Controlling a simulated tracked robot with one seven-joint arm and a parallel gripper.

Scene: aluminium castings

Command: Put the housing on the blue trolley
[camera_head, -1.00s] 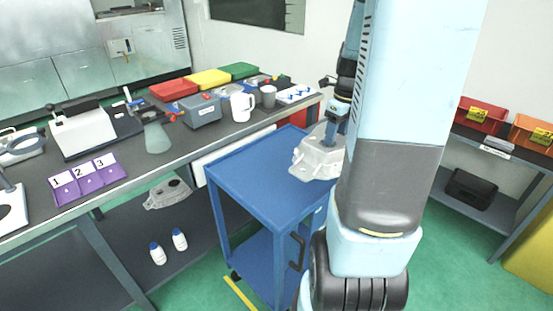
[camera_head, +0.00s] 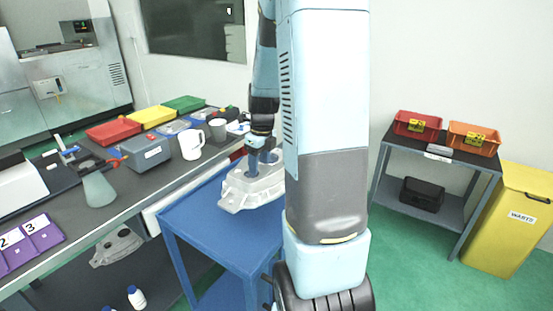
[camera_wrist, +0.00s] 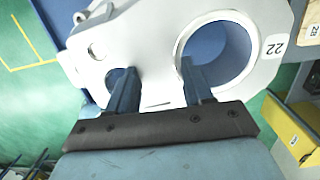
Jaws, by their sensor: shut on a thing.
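The housing is a light grey casting (camera_head: 246,188) with round bores. In the head view it shows over the top of the blue trolley (camera_head: 196,232), partly hidden by my arm; I cannot tell whether it touches the top. My gripper (camera_head: 262,158) is above the housing, pointing down. In the wrist view my gripper (camera_wrist: 160,92) is shut on the housing (camera_wrist: 158,48), its two fingers at two bores and the wall between them. A label "22" is beside the larger bore.
A similar grey casting (camera_head: 116,246) lies on the shelf under the bench at left. The bench holds a white jug (camera_head: 191,145), a flask (camera_head: 97,188) and coloured trays. A side table with red (camera_head: 417,125) and orange bins (camera_head: 473,138) and a yellow waste bin (camera_head: 511,220) stand right.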

